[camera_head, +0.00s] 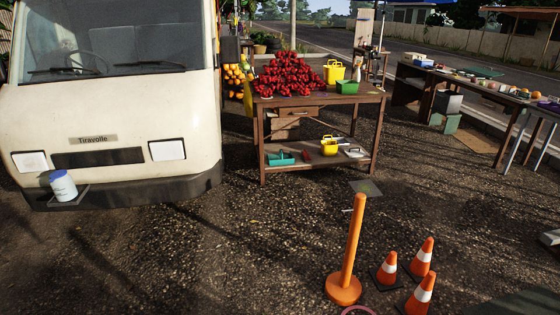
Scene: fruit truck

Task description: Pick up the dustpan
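I cannot pick out a dustpan for certain. A low teal, tray-like object (281,158) lies at the left of the wooden table's lower shelf and may be the dustpan; it is too small to tell. A small dark reddish item (306,155) lies just right of it. Neither of my grippers shows in the head view.
The wooden table (322,101) carries red fruit (288,76). A white van (110,100) stands left. An orange post (351,245) and several cones (422,255) stand on the near ground. Another table (465,80) is far right. Gravel left of the post is open.

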